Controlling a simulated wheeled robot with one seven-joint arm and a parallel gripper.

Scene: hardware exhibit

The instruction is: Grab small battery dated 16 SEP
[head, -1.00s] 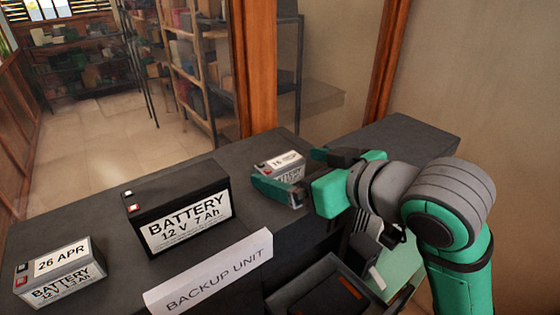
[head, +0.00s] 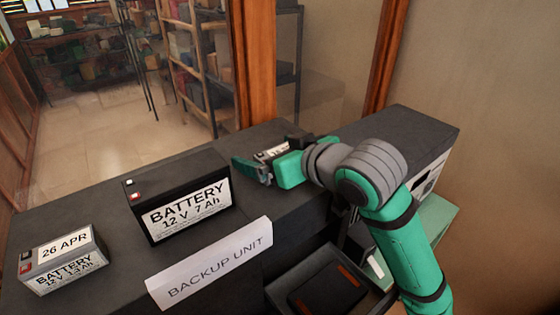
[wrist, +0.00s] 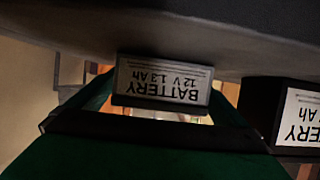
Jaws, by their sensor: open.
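The small grey battery (head: 272,153) stands on the dark counter, at the back right of the big battery. Its top label is mostly hidden by my gripper (head: 273,161), and its date cannot be read now. In the wrist view, the small battery (wrist: 160,83) appears upside down, its front reading BATTERY 12 V 1.3 Ah. My gripper is open, with one finger at each side of this battery; I cannot tell whether they touch it. Another small battery (head: 63,261), labelled 26 APR, stands at the front left.
A big black battery (head: 178,207), 12 V 7 Ah, stands between the small ones; it shows at the right of the wrist view (wrist: 300,118). A BACKUP UNIT sign (head: 218,263) is at the counter front. An open drawer (head: 282,290) lies below.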

